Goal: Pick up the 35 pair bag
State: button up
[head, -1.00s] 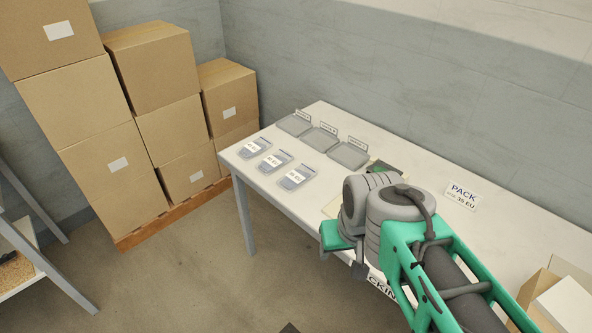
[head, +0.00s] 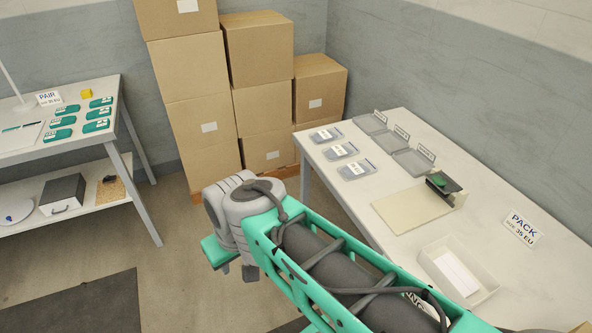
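Three flat grey bags with white labels lie in a row near the far left edge of the packing table: the far bag (head: 325,135), the middle bag (head: 341,151) and the near bag (head: 356,169). Their label print is too small to read for certain, so I cannot tell which is the 35 pair bag. My gripper (head: 238,270) is in front of and left of that table, over the floor and apart from the bags. My wrist hides much of it, and its fingers do not show clearly.
Three grey trays (head: 413,163) with small signs stand behind the bags. A cream board (head: 405,213), a white open box (head: 432,265) and a PACK sign (head: 523,229) are nearer. At left, a table (head: 85,140) holds several green packs and a PAIR sign. Stacked cartons (head: 262,95) stand behind.

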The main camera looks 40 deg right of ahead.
aim_at(354, 170)
jog(key=u, duration=0.25)
jog(key=i, duration=2.9)
jog(key=z, duration=3.1)
jog(key=i, duration=0.5)
jog(key=z, duration=0.05)
